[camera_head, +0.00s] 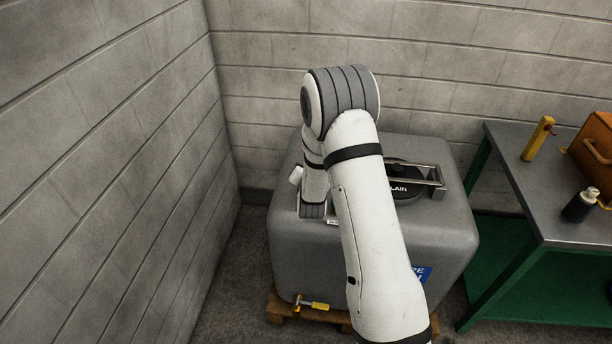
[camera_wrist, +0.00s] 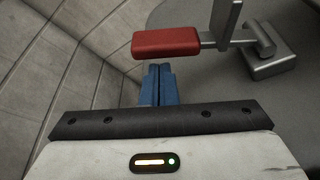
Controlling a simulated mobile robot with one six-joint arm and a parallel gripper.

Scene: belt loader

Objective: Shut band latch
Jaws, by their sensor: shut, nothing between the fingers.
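In the wrist view, a latch lever with a red grip (camera_wrist: 165,42) is joined by a short metal rod to a grey metal bracket (camera_wrist: 262,58) on a grey surface. The grip sticks out to the left. My gripper (camera_wrist: 158,70), with blue fingers, is shut and empty just below the grip in the picture; I cannot tell whether they touch. In the head view, a grey tank (camera_head: 440,235) carries a black lid (camera_head: 403,188) with a metal bar frame (camera_head: 432,177) over it. My arm hides the latch and part of the lid there.
A brick wall (camera_head: 100,150) runs along the left and back. The tank stands on a wooden pallet (camera_head: 278,310), with a yellow-handled valve (camera_head: 314,305) low in front. On the right, a workbench (camera_head: 545,205) holds a yellow tool (camera_head: 538,138), a brown box (camera_head: 592,150) and a dark bottle (camera_head: 578,206).

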